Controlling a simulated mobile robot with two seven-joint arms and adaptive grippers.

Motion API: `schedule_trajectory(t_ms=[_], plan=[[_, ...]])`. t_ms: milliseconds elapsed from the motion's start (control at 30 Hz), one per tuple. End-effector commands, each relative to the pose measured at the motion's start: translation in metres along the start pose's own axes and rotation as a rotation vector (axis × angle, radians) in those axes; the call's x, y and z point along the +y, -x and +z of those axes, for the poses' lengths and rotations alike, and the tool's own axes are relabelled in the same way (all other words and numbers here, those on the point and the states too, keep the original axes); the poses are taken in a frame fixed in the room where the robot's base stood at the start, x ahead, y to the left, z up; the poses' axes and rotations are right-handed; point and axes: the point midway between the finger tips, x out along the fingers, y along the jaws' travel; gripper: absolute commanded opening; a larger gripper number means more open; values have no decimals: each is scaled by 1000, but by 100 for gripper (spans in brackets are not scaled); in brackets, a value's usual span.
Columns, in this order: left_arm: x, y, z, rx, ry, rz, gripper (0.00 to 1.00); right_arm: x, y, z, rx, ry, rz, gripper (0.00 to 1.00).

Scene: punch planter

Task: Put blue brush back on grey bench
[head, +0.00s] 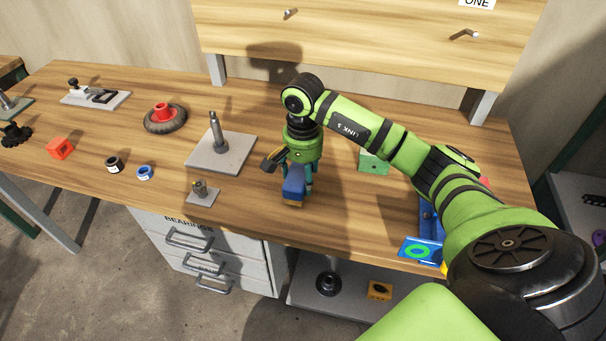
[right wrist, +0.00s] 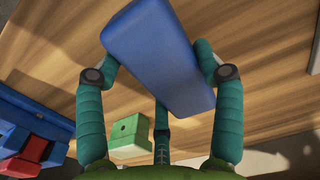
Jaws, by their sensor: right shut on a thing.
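The blue brush (head: 293,186) is in my right gripper (head: 298,177), over the wooden bench top (head: 335,222) near its front edge. It has a blue body and a tan lower end in the head view. In the right wrist view the blue brush (right wrist: 160,60) is a smooth blue block between the teal fingers of my right gripper (right wrist: 158,75). I cannot tell whether its lower end touches the wood. My left gripper is not in view.
A grey plate with a post (head: 222,150) and a smaller post base (head: 202,193) stand left of the brush. Grey drawers (head: 205,245) are below. Bare wood surrounds the brush.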

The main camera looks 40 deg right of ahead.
Motion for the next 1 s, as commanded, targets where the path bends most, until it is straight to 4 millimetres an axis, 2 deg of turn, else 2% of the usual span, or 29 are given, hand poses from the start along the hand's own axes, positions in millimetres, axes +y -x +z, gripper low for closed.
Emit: schedule_trajectory(t_ms=[33, 167, 533, 567, 600, 633, 1000], plan=[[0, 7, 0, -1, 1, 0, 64, 0, -5, 1, -5, -1, 0, 38], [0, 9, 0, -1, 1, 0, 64, 0, -16, 0, 0, 0, -2, 38], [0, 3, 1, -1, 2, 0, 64, 0, -22, -1, 1, 0, -3, 38], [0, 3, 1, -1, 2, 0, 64, 0, -22, -1, 1, 0, -2, 72], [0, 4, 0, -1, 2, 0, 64, 0, -21, 0, 1, 0, -2, 88], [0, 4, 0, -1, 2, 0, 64, 0, -21, 0, 0, 0, -2, 92], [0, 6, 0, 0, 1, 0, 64, 0, -19, 0, 0, 0, -2, 92]])
